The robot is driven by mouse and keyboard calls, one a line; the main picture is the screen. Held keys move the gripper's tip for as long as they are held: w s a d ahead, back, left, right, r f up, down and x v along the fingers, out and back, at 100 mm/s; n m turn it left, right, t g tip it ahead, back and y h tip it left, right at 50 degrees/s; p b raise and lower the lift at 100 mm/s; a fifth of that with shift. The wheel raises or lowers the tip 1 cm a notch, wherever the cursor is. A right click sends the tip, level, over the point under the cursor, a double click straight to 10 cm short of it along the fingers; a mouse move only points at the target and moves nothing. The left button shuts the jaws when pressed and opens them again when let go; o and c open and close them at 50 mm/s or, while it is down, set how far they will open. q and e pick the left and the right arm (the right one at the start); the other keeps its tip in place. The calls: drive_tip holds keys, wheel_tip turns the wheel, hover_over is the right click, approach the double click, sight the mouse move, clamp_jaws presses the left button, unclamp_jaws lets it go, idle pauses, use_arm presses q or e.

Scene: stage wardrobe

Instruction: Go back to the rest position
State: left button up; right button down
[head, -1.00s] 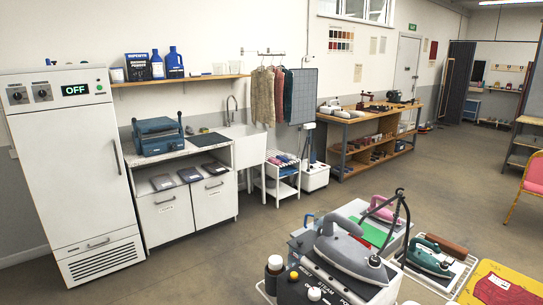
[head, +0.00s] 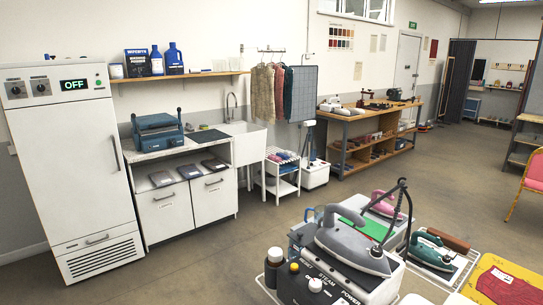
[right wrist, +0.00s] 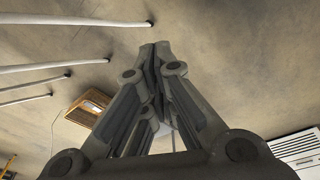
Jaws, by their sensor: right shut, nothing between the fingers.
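My right gripper (right wrist: 156,50) shows in the right wrist view, with its fingers closed together and nothing held between them. Bare floor (right wrist: 225,60) lies behind the fingertips, and the gripper touches nothing that I can see. Neither gripper shows in the head view, and my left gripper is in no view.
A steam station with a grey iron (head: 345,245) stands close at the lower right, beside a green iron (head: 430,250). A white drying cabinet (head: 68,165) reading OFF stands at the left. A counter (head: 195,205), sink and workbench (head: 370,125) line the wall. Open floor lies between.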

drive_tip(key=s+d+f+g+b, duration=0.1)
drive_tip(key=s+d+f, duration=0.1)
drive_tip(key=s+f, duration=1.1)
drive_tip(key=shift+s+d+b, duration=0.3)
drive_tip(key=shift+s, duration=0.2)
